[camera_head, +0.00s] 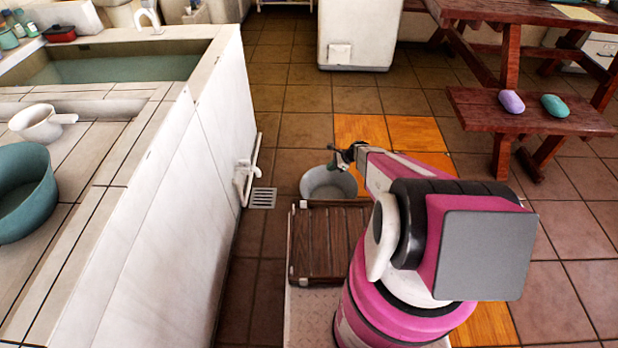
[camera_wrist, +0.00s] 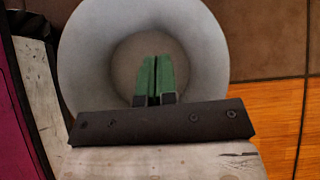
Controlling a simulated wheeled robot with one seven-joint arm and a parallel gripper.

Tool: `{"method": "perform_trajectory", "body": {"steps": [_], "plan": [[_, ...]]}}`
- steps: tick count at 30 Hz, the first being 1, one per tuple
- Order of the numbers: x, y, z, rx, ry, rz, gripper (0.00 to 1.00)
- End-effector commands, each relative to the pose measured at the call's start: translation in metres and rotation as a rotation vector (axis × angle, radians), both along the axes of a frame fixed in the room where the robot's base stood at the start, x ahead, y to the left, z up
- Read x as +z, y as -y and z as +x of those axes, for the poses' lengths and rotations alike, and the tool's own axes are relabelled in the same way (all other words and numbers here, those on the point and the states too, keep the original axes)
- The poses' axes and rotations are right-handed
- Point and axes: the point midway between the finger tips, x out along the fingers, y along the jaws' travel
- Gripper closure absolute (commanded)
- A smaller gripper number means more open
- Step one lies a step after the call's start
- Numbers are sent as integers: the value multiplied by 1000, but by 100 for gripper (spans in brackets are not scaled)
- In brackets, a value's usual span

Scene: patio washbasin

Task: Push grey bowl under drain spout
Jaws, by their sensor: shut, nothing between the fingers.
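The grey bowl (camera_head: 318,188) stands upright on the tiled floor, right of the washbasin wall. In the wrist view the bowl (camera_wrist: 88,50) fills the upper middle and looks empty. The drain spout (camera_head: 243,178) is a white pipe fitting low on the washbasin's side, left of the bowl with a gap between them. My gripper (camera_head: 332,166) is over the bowl's far part in the head view. Its green fingers (camera_wrist: 157,62) are shut together and empty, seen against the bowl's inside. I cannot tell whether they touch the bowl.
A floor drain grate (camera_head: 263,198) lies between spout and bowl. The tiled washbasin (camera_head: 175,190) walls off the left side. A brown slatted rack (camera_head: 330,245) is just in front of the bowl. A red bench (camera_head: 530,118) with two soap-like items stands right. Floor between grate and bowl is clear.

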Motion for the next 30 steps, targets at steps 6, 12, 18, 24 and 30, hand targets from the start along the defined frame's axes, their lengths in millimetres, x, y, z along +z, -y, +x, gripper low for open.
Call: {"method": "perform_trajectory", "body": {"steps": [6, 12, 18, 24, 30], "plan": [[-21, -9, 5, -45, -33, 23, 100], [-43, -31, 7, -43, -31, 23, 100], [-70, -58, 8, -42, -31, 22, 100], [-83, -86, 9, -41, -29, 21, 100], [-83, -106, 10, -42, -29, 21, 100]]}}
